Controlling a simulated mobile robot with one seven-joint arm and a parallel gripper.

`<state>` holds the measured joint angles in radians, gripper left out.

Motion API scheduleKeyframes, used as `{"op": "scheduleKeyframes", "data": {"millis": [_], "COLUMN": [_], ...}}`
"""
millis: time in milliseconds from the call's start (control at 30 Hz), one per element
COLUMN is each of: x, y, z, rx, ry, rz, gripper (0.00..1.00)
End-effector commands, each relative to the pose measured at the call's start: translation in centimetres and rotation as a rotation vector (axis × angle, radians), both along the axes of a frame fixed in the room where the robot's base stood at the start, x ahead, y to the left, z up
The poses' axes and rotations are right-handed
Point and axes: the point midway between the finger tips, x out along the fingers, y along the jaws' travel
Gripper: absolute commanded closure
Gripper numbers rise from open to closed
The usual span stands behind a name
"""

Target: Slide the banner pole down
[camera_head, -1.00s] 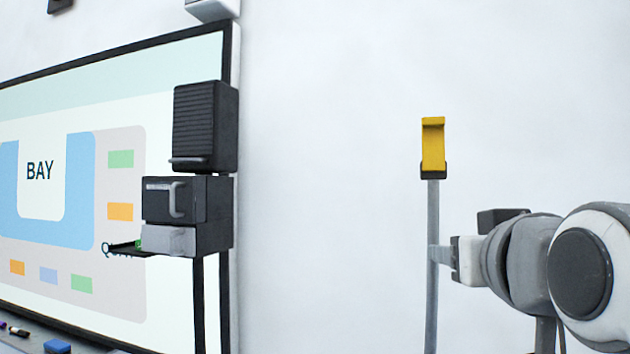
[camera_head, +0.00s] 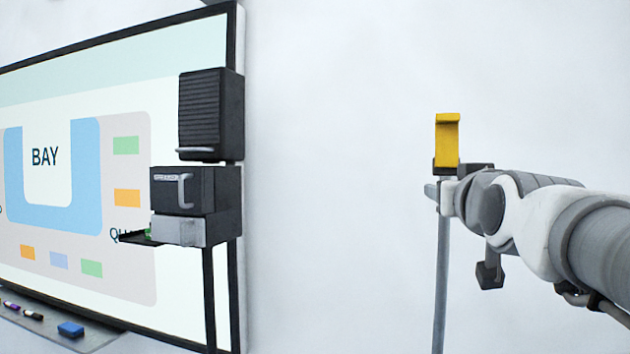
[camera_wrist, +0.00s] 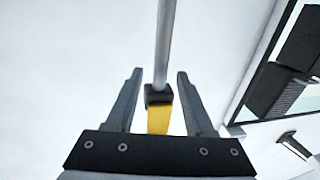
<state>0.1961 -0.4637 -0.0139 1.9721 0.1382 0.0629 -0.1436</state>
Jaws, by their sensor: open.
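The banner pole (camera_head: 441,275) is a thin grey vertical rod against the pale wall, right of centre in the head view. A yellow bracket (camera_head: 447,138) with a dark collar sits at its top. My gripper (camera_head: 436,192) is at the pole's upper part, just below the yellow bracket. In the wrist view my gripper (camera_wrist: 160,72) is open. The grey pole (camera_wrist: 164,40) runs between its two fingers, with visible gaps on both sides. The dark collar (camera_wrist: 158,94) and yellow bracket (camera_wrist: 159,119) also show between the fingers. The pole's lower end is out of view.
A framed board (camera_head: 60,262) marked BAY stands at the left, with dark boxes (camera_head: 211,115) mounted at its right edge. A ledge (camera_head: 95,340) below holds markers and a blue block (camera_head: 71,329). The wall between board and pole is clear.

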Motion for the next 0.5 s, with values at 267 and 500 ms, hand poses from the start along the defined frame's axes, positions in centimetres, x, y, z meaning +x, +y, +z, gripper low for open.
{"op": "scheduleKeyframes", "data": {"millis": [267, 500], "x": [4.2, 5.7], "y": [-0.8, -1.1], "z": [0.1, 0.0], "rx": [0.000, 0.000], "ry": [0.001, 0.001], "rz": [0.001, 0.001], "gripper": [0.47, 0.47]}}
